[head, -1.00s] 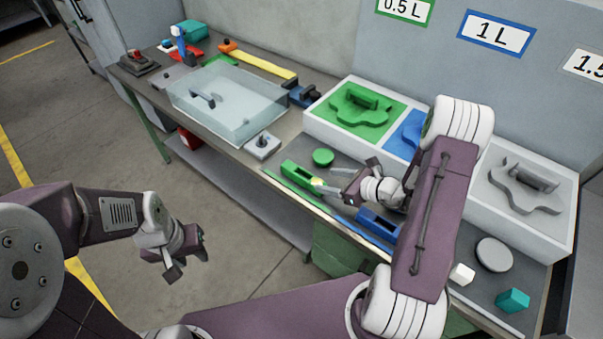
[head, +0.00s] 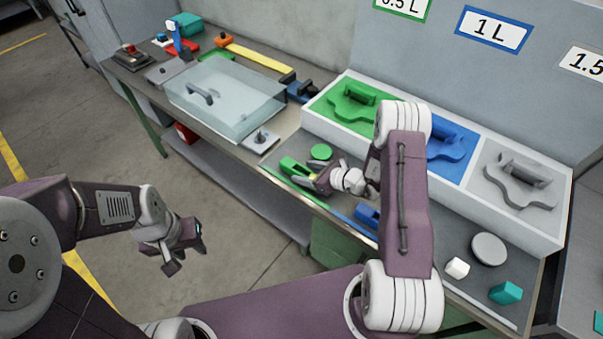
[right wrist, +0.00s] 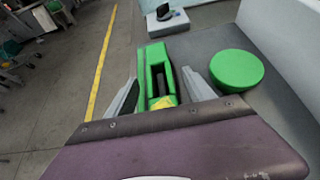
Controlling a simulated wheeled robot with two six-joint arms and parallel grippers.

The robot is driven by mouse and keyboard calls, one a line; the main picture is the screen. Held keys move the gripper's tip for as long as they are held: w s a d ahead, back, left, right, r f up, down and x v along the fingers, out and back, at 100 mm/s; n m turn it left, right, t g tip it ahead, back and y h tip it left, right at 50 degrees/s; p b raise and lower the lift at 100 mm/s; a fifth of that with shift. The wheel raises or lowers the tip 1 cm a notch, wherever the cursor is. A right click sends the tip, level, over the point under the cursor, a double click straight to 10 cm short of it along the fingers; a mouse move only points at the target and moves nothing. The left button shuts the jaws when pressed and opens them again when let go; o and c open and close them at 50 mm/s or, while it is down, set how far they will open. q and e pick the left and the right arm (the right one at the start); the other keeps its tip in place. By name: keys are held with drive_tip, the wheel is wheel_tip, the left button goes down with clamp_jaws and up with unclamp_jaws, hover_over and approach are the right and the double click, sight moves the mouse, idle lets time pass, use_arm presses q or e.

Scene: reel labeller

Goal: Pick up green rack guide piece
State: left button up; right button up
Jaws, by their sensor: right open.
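The green rack guide piece (head: 289,165) is a slotted green block lying near the front edge of the bench. It also shows in the right wrist view (right wrist: 150,55), with a yellow patch at its near end. My right gripper (right wrist: 159,82) is open, with one finger on each side of the near end of the green piece. In the head view my right gripper (head: 314,178) partly covers that piece. I cannot tell whether the fingers touch it. My left gripper (head: 187,254) looks open and empty, over the floor away from the bench.
A round green disc (right wrist: 237,70) lies just right of the right gripper. A blue piece (head: 367,216) lies near the front edge. A white tray (head: 468,190) with green, blue and grey sections stands behind. A clear lidded box (head: 235,105) is further left.

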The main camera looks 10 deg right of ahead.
drive_tip(key=shift+s+d, duration=0.1)
drive_tip(key=shift+s, duration=0.05)
drive_tip(key=c, duration=0.8)
clamp_jaws()
drive_tip(key=shift+r, duration=0.15)
drive_tip(key=shift+r, duration=0.35)
drive_tip(key=r, duration=0.2)
drive_tip(key=d+r, duration=0.1)
drive_tip(key=shift+r+b, duration=0.35)
drive_tip(key=s+d+r, duration=0.5)
drive_tip(key=d+r, duration=0.1)
drive_tip(key=d, duration=0.3)
drive_tip(key=shift+d+r, duration=0.15)
drive_tip(key=shift+r, duration=0.1)
